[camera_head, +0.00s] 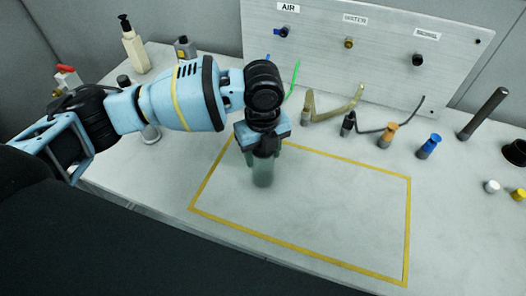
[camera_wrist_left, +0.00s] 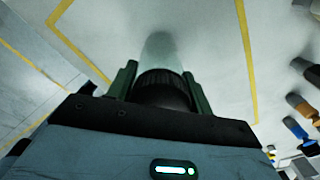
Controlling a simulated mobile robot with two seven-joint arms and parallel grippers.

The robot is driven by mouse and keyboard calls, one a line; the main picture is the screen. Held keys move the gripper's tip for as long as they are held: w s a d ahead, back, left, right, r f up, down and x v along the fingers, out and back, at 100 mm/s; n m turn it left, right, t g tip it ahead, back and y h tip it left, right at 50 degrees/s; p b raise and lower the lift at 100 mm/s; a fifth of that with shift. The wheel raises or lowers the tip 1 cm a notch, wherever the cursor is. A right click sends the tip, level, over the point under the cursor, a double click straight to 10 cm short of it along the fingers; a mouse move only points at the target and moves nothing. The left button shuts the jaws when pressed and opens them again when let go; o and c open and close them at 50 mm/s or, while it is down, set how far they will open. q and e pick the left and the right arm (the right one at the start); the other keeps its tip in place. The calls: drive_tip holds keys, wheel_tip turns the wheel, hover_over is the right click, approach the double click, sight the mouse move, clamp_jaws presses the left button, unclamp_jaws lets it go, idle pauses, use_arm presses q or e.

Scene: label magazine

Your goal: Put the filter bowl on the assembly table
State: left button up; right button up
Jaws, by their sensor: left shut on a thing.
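The filter bowl (camera_head: 263,172) is a clear greenish cylinder with a dark ribbed collar. My left gripper (camera_head: 264,148) points down and is shut on it, inside the left part of the yellow taped rectangle as seen in the head view. In the left wrist view the bowl (camera_wrist_left: 160,50) sticks out between the two green fingers of my left gripper (camera_wrist_left: 163,85), which press on its dark collar. I cannot tell whether its lower end touches the assembly table (camera_head: 330,210). My right gripper is not in view.
A panel (camera_head: 365,50) labelled AIR, with several fittings, stands at the back. Bottles (camera_head: 134,45) stand at the back left. The rest of the taped area is clear.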

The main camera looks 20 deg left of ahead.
use_arm(q)
drive_tip(key=shift+f, duration=0.25)
drive_tip(key=o, duration=1)
drive_tip(key=shift+r, duration=0.1)
wheel_tip(320, 180, up, 12)
drive_tip(key=shift+r+p, duration=0.1)
drive_tip(key=shift+p, duration=0.35)
